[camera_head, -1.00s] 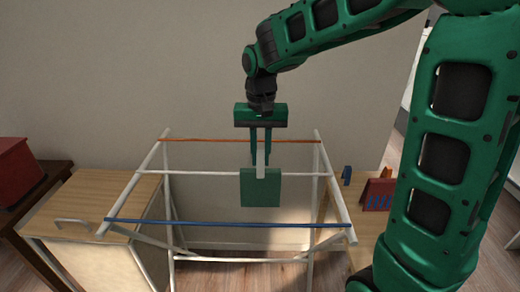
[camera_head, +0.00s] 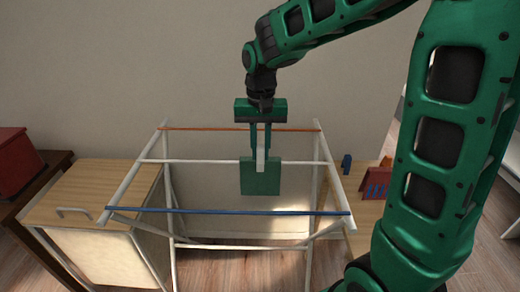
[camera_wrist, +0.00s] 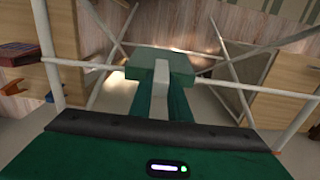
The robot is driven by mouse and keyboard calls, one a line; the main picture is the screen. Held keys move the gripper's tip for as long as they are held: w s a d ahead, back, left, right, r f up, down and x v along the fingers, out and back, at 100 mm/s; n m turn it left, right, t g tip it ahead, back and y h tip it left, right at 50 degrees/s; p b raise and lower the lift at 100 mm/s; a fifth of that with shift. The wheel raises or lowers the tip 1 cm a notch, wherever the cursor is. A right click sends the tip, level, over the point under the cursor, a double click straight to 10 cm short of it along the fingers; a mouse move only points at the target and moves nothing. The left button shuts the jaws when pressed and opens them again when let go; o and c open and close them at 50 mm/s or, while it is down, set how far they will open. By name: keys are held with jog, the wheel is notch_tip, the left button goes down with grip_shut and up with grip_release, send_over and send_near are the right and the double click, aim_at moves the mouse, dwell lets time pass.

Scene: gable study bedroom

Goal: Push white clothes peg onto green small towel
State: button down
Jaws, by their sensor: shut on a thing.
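The green small towel (camera_head: 260,178) hangs over the middle white rail of a drying rack, below my gripper. It also shows in the wrist view (camera_wrist: 160,64). The white clothes peg (camera_head: 261,160) is upright between my fingers, and its lower end overlaps the towel's top edge in the head view. The peg also shows in the wrist view (camera_wrist: 160,95), reaching the towel. My gripper (camera_head: 261,148) is shut on the peg, pointing down. Whether the peg's legs straddle the towel's fold cannot be seen.
The rack has an orange rail (camera_head: 240,129) at the back and a blue rail (camera_head: 230,212) in front. A wooden cabinet (camera_head: 90,190) stands left and a low wooden surface (camera_head: 366,210) right, bearing a red holder (camera_head: 377,183) and a small blue object (camera_head: 347,164).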

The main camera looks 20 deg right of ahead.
jog(key=c, duration=1.6)
grip_release()
notch_tip(320, 180, up, 11)
jog(key=shift+w+f, duration=0.1)
jog(key=shift+f, duration=0.1)
jog(key=shift+r, duration=3.5)
